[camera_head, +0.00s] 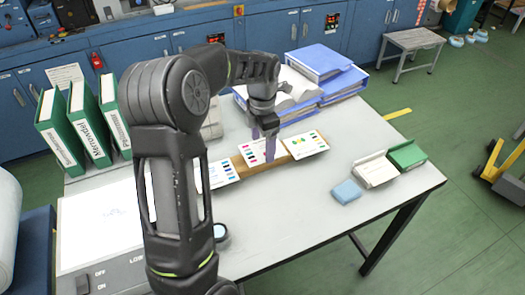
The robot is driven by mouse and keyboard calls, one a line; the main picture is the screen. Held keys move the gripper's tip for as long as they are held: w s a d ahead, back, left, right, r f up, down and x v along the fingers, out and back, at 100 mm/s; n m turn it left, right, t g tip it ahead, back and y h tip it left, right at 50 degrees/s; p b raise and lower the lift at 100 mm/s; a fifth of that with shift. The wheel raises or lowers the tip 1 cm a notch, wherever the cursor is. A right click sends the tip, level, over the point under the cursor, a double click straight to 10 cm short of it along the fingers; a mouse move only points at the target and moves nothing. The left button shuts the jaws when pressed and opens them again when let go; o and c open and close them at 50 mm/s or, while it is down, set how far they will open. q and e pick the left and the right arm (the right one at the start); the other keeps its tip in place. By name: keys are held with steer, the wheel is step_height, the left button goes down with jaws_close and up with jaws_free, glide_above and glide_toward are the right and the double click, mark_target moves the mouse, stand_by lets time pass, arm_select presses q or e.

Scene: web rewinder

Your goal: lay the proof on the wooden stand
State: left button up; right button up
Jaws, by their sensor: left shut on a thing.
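The wooden stand (241,163) is a long brown strip on the grey table, running from lower left to upper right. Printed white cards with colour patches lie along it: one at the left (220,175), partly behind my arm, and one at the right (306,145). Between them is a proof (250,150), a white card with coloured marks. My left gripper (264,149) is over the middle of the stand, pointing down, shut on the proof. I cannot tell whether this proof touches the stand. My right gripper is not in view.
Blue binders (318,62) and an open book stand behind the stand. Green binders (92,128) are at the left. A blue pad (346,191), a white box (375,170) and a green box (408,156) sit at the right. The front right tabletop is clear.

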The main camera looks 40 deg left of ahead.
mark_target(262, 150)
arm_select(q)
steer(key=shift+f, duration=1.8)
steer(key=shift+f, duration=0.2)
steer(key=o, duration=1.3)
steer(key=shift+c, duration=0.2)
steer(key=shift+r, duration=0.1)
step_height(262, 150, up, 12)
steer(key=shift+r+b, duration=0.15)
steer(key=shift+b, duration=0.2)
